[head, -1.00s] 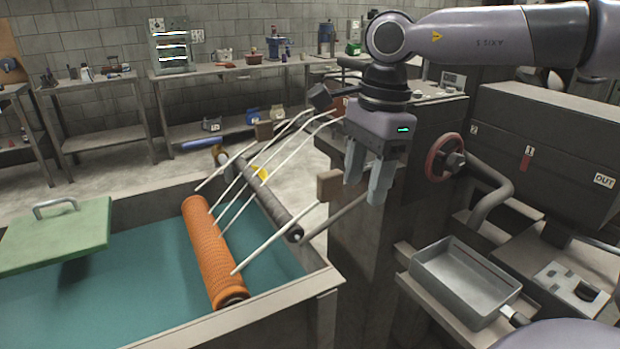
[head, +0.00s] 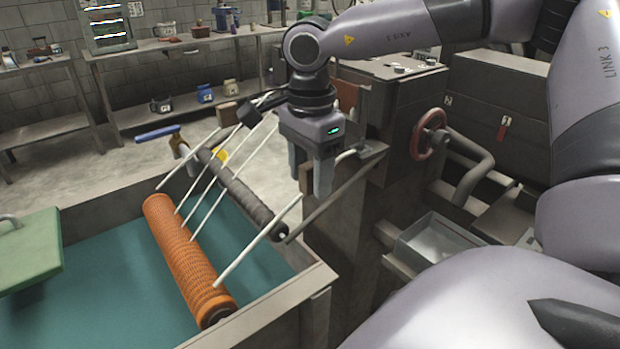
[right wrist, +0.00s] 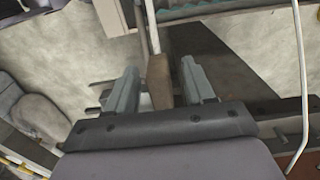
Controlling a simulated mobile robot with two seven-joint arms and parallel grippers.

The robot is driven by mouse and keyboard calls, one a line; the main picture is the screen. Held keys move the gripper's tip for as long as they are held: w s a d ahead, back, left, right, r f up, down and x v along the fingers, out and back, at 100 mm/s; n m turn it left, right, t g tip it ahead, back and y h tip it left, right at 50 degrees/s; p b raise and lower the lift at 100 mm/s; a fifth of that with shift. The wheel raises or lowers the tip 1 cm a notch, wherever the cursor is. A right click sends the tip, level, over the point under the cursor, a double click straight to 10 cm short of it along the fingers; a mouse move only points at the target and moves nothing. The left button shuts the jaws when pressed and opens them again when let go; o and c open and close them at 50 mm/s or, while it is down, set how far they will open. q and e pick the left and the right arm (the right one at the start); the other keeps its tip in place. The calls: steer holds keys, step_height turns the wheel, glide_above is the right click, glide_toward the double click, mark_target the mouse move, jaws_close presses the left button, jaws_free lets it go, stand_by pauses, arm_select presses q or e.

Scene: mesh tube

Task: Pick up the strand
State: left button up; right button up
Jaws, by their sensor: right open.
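Several thin white strands slant from the machine side down to an orange mesh tube (head: 182,255). The nearest strand (head: 255,247) runs from the tube's near part up to my right gripper (head: 308,178). That gripper is open and points down at the strand's upper end. In the right wrist view, a brown block (right wrist: 159,80) with the white strand (right wrist: 152,30) running from it lies between the open fingers (right wrist: 158,92), with gaps on both sides. Whether the fingers are level with the block is unclear. Another white strand (right wrist: 301,80) shows at the right edge there. My left gripper is not in view.
The tube lies over a tank of teal liquid (head: 115,285), with a dark roller (head: 245,200) beside it. A machine with a red handwheel (head: 429,132) stands right of the gripper. A metal tray (head: 435,240) sits lower right. A green lid (head: 28,250) is at left.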

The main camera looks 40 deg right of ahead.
steer(key=shift+f, duration=0.6)
jaws_close()
step_height(320, 180, up, 25)
steer(key=p, duration=0.5)
steer(key=shift+f, duration=0.2)
stand_by(0.4)
steer(key=shift+w+f, duration=0.1)
steer(key=shift+f, duration=0.05)
